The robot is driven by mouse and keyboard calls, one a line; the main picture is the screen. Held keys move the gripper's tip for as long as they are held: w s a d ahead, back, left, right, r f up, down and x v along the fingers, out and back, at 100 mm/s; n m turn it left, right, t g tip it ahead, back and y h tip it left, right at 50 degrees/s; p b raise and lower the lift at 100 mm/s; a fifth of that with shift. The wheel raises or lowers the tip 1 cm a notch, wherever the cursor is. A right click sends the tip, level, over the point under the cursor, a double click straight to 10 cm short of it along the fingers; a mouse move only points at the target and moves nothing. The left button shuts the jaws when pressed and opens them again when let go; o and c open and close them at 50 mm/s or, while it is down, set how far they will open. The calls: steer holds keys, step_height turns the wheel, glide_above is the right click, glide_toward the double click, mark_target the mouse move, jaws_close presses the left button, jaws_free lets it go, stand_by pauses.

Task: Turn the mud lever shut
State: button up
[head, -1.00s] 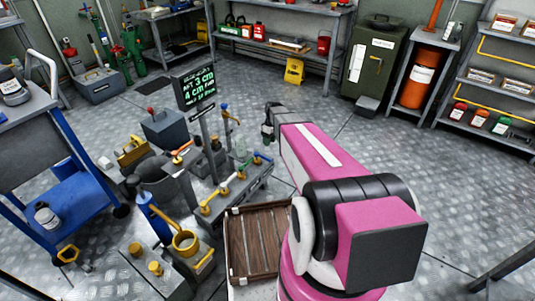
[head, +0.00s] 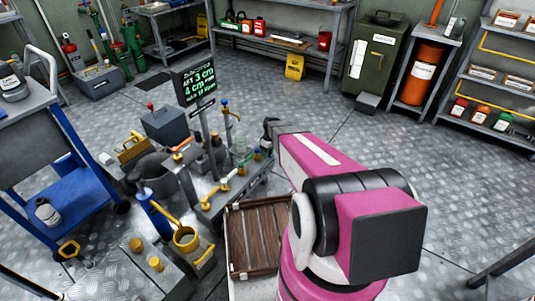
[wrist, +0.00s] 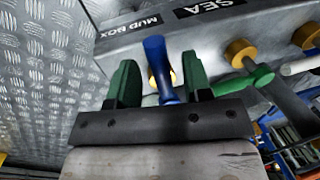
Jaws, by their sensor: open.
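The mud lever is a blue handle (wrist: 158,66) on a yellow hub, beside the MUD BOX label (wrist: 134,30) in the wrist view. My gripper (wrist: 160,82) has two green fingers, open, one on each side of the blue handle. The handle stands between them, with visible space on both sides. In the head view the grey valve manifold (head: 233,198) stands left of my arm, with a row of levers along it. My gripper is mostly hidden there behind my pink forearm, at the manifold's far right end.
A green lever (wrist: 250,80) on a yellow hub sits right of my gripper, under the SEA label (wrist: 208,8). A wooden grate (head: 256,232) lies in front of the manifold. A sign (head: 195,82) stands behind it. The floor to the right is clear.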

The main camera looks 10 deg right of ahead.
jaws_close()
